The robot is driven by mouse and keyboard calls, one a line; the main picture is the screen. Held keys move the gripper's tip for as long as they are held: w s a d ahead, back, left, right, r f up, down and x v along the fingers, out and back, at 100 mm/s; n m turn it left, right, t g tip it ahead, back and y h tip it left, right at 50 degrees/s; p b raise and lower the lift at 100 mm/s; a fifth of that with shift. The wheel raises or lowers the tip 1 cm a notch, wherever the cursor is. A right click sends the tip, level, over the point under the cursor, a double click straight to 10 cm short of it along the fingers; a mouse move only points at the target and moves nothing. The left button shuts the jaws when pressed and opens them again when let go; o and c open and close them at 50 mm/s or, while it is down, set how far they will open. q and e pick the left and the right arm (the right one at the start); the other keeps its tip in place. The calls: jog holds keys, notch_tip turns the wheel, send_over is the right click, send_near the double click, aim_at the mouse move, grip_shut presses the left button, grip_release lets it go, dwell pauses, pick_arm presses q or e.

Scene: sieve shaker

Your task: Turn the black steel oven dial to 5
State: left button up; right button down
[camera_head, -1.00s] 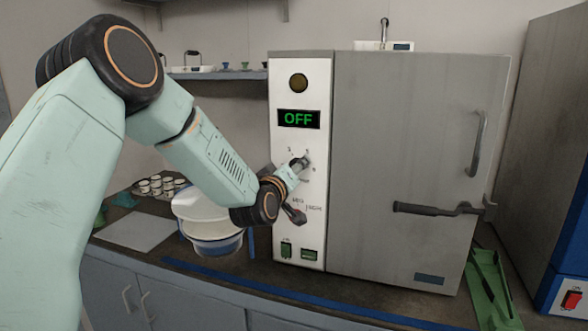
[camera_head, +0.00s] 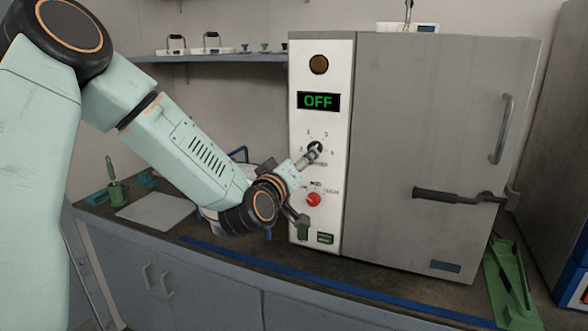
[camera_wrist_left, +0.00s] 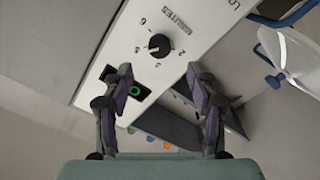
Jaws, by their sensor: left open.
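The black dial (camera_head: 316,146) is on the white control panel of the grey steel oven (camera_head: 430,120), below a green display (camera_head: 318,101) reading OFF. In the head view my left gripper (camera_head: 308,187) is in front of the panel, and one finger partly covers the dial. In the left wrist view the whole dial (camera_wrist_left: 159,46) shows, with numbers around it and the word MINUTES beside it. A white mark shows on its face; I cannot tell exactly which number it points to. My left gripper (camera_wrist_left: 160,82) is open and empty, its fingers apart below the dial in that view. My right gripper is not in view.
A red knob (camera_head: 314,199) sits lower on the panel, close to the left gripper. The oven door has a black lever handle (camera_head: 450,196). A white container (camera_head: 212,222) stands behind my left arm. A green rack (camera_head: 508,285) lies right of the oven.

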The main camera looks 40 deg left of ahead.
pick_arm(q)
jog(key=shift+v, duration=1.65)
